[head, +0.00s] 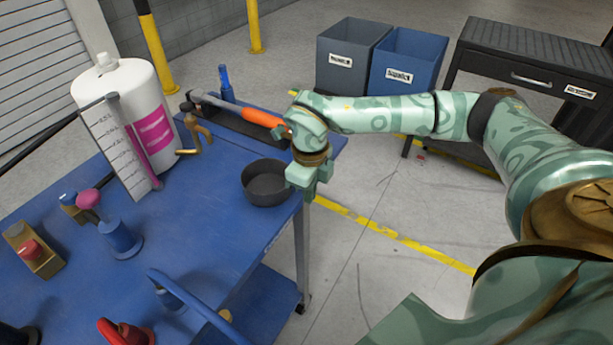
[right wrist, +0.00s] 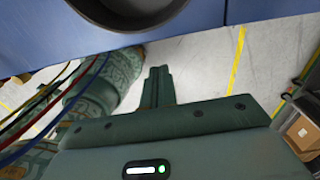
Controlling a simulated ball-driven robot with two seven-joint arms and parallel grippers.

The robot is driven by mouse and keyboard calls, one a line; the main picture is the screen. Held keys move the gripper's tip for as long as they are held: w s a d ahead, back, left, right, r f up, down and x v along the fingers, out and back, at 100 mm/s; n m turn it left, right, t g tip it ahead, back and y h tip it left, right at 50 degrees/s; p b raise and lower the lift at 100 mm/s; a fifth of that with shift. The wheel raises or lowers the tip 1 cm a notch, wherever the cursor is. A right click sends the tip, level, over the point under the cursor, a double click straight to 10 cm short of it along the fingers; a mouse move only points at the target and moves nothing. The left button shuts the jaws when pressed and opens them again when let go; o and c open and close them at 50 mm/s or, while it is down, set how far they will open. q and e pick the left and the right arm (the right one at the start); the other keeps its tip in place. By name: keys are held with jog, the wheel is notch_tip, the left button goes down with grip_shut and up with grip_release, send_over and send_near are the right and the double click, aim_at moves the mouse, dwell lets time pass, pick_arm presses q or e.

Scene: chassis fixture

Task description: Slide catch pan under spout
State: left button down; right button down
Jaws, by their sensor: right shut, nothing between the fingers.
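The catch pan (head: 266,190) is a round, dark grey, empty-looking pan near the right edge of the blue table. The spout (head: 188,152) is a brass tap low on the white tank, up and left of the pan; the pan stands apart from it. My right gripper (head: 308,194) is shut and empty just right of the pan, at the table edge; whether it touches the pan is unclear. In the right wrist view, the shut fingers (right wrist: 157,85) show below the table edge, and part of the pan (right wrist: 128,22) shows at the top. My left gripper is not in view.
The white tank (head: 120,90) with a level gauge (head: 115,145) stands at the left back. An orange-handled tool (head: 260,117) lies on a dark tray behind the pan. Blue table surface (head: 190,215) is clear between pan and tap. Bins (head: 350,60) stand beyond.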

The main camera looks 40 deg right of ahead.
aim_at(294, 201)
jog(key=w+f, duration=0.1)
jog(key=w+a+f+b, duration=0.1)
jog(key=w, duration=0.1)
jog(key=shift+a+f, duration=0.2)
jog(key=shift+f, duration=0.05)
jog(key=shift+w+a+r, duration=0.15)
jog(key=shift+w, duration=0.15)
